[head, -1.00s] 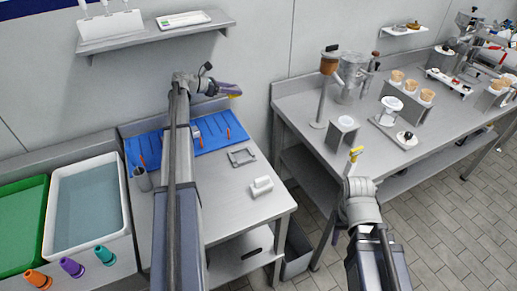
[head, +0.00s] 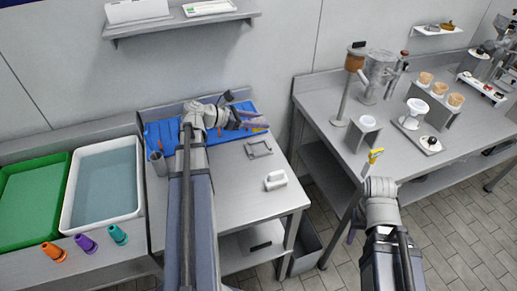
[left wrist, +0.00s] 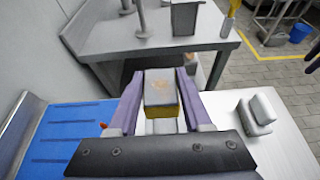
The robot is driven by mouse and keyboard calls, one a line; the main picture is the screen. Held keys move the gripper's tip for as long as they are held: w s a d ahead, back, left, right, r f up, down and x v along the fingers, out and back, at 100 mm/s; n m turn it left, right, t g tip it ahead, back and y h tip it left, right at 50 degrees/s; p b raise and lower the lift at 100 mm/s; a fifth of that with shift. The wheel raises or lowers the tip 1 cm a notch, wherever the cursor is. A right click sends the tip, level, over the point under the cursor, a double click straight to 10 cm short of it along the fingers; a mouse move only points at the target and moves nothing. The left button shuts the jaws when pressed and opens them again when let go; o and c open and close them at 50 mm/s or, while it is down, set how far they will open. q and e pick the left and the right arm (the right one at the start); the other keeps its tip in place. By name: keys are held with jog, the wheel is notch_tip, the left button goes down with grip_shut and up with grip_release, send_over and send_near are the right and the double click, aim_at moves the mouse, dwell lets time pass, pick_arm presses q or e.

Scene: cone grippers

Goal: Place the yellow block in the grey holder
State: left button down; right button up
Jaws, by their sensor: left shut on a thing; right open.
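The yellow block (left wrist: 160,108) is between the purple fingers of my left gripper (left wrist: 158,100), which is shut on it; its top looks grey with brownish marks and its yellow side shows. In the head view my left gripper (head: 256,122) holds the block (head: 260,130) near the back of the table, above and just behind the grey holder (head: 258,149). The holder is a flat grey frame on the tabletop. I cannot make it out clearly in the left wrist view.
A pale two-part block (head: 275,181) lies on the table in front of the holder. A blue mat (head: 165,133) lies at the back left, with a grey cup (head: 158,163) by it. Green and white trays stand further left. The front table middle is clear.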

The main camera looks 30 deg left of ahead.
aim_at(258, 148)
pick_arm(q)
jog(key=shift+f+b, duration=5)
jog(key=shift+b, duration=0.05)
jog(key=shift+f, duration=0.15)
jog(key=shift+c, duration=1.7)
grip_release()
jog(key=shift+s+a+r, duration=0.2)
jog(key=shift+a+r, duration=0.05)
jog(key=shift+r, duration=0.15)
jog(key=p+v, duration=0.2)
jog(key=v, duration=0.3)
jog(key=shift+s, duration=0.1)
jog(key=shift+p+v, duration=0.5)
jog(key=shift+v, duration=0.35)
jog(key=shift+f, duration=0.1)
